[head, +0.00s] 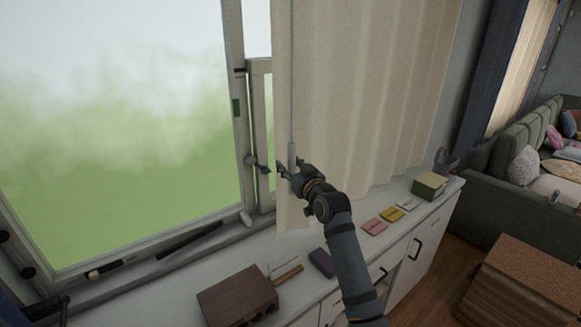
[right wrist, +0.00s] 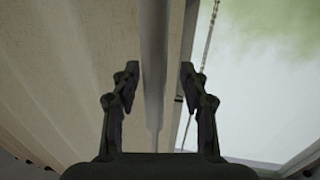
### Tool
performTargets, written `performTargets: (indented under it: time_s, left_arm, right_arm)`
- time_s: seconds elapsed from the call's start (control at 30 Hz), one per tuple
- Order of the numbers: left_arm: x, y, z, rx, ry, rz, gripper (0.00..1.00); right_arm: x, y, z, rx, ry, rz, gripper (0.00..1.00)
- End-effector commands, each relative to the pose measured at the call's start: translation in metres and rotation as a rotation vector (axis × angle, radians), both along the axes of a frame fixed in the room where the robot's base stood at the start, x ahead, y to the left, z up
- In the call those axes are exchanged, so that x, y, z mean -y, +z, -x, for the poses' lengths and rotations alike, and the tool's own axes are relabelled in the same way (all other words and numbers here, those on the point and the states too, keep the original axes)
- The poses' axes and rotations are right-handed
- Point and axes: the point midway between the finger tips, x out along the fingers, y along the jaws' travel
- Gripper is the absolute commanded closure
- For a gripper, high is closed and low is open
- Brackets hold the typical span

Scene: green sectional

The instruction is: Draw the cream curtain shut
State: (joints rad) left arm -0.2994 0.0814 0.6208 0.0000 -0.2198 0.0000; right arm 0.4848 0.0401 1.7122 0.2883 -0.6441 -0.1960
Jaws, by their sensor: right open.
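The cream curtain (head: 370,90) hangs in soft folds over the right part of the window; it fills the left of the right wrist view (right wrist: 75,65). A thin grey rod (head: 292,152) hangs along the curtain's left edge. My right gripper (head: 283,172) is at the rod's lower part. In the right wrist view the rod (right wrist: 153,70) runs between my two spread fingers, with gaps on both sides. Dark parts at the head view's lower left corner look like my left gripper (head: 48,308), cut off and unclear.
The window pane (head: 110,130) left of the curtain is uncovered. Below runs a white cabinet top (head: 340,258) with a brown box (head: 238,300), a dark purple block (head: 322,262), several coloured cards (head: 392,214) and a green box (head: 430,186). A green sofa (head: 505,150) stands at right.

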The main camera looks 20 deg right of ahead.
Motion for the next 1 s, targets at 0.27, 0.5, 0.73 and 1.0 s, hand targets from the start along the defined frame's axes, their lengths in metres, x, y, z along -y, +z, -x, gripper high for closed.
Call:
performTargets:
  time_s: [0.27, 0.5, 0.73, 1.0]
  left_arm:
    - [0.000, 0.000, 0.001, -0.002, 0.000, 0.000, 0.60]
    - [0.001, 0.000, 0.001, -0.002, 0.000, 0.001, 0.60]
    - [0.001, 0.000, 0.001, -0.002, 0.001, 0.001, 0.60]
    - [0.001, 0.000, 0.001, -0.002, 0.001, 0.001, 0.60]
  right_arm:
    - [0.006, 0.000, 0.036, 0.002, -0.001, 0.004, 0.55]
    - [0.013, -0.001, 0.093, 0.000, 0.000, 0.004, 0.55]
    - [0.016, 0.000, 0.118, -0.001, 0.001, 0.001, 0.55]
    - [0.017, 0.000, 0.120, -0.001, 0.001, 0.001, 0.55]
